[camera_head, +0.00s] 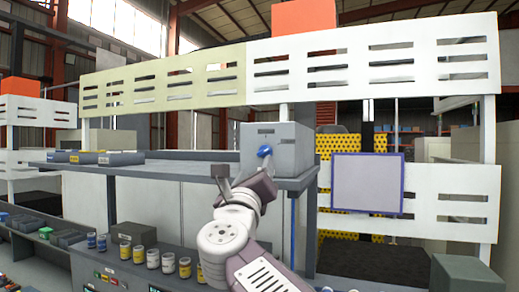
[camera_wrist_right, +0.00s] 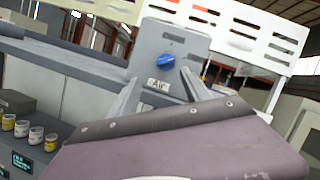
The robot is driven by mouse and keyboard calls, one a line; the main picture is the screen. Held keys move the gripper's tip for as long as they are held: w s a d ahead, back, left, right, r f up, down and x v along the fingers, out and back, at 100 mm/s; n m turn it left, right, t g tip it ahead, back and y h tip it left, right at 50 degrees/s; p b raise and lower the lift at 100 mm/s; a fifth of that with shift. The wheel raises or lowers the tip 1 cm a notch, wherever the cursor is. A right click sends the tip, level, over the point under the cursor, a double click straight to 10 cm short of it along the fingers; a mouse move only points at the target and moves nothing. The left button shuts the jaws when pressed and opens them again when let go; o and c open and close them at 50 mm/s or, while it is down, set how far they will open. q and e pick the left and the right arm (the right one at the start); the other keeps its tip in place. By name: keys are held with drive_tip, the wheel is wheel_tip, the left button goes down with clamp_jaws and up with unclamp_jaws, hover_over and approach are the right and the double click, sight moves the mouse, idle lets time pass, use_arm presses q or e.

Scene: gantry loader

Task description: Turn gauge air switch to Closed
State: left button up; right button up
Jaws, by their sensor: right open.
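The gauge air switch is a blue knob (camera_head: 264,151) on the front of a grey box (camera_head: 290,140) at the right end of the grey shelf. In the right wrist view the blue knob (camera_wrist_right: 165,62) sits above a white label reading "Air" (camera_wrist_right: 157,86). My right gripper (camera_head: 243,172) is open and empty in front of the box, just below and left of the knob in the head view. Its two fingers (camera_wrist_right: 160,92) point toward the box, with the knob beyond their tips; no contact shows. My left gripper is out of view.
A grey shelf (camera_head: 195,171) runs left from the box, with flat grey cases (camera_head: 121,158) on it. Several small cans (camera_head: 152,258) stand lower left. A blue-edged panel (camera_head: 367,183) hangs on the slotted white rail at right.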

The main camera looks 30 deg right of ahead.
sight(262, 155)
drive_tip(key=shift+w+d+r+p, duration=1)
drive_tip(key=shift+w+r+p, duration=0.05)
drive_tip(key=shift+w+p, duration=0.2)
drive_tip(key=shift+d+r+p, duration=0.7)
drive_tip(key=shift+r+p, duration=0.1)
drive_tip(key=shift+p, duration=0.25)
drive_tip(key=shift+w+d+r, duration=0.15)
drive_tip(key=shift+d, duration=0.15)
drive_tip(key=shift+w+d+f+p, duration=0.1)
drive_tip(key=shift+w+d+f, duration=0.05)
drive_tip(key=shift+w, duration=0.35)
drive_tip(key=shift+w+d+f+p, duration=0.1)
drive_tip(key=shift+w+f, duration=0.05)
drive_tip(key=shift+w, duration=0.3)
drive_tip(key=shift+w+d+f+p, duration=0.1)
drive_tip(key=shift+w+d+f, duration=0.05)
drive_tip(key=shift+w, duration=0.35)
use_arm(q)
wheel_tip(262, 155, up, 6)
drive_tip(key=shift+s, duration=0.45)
use_arm(e)
drive_tip(key=shift+s+r, duration=0.1)
drive_tip(key=shift+s, duration=0.3)
clamp_jaws()
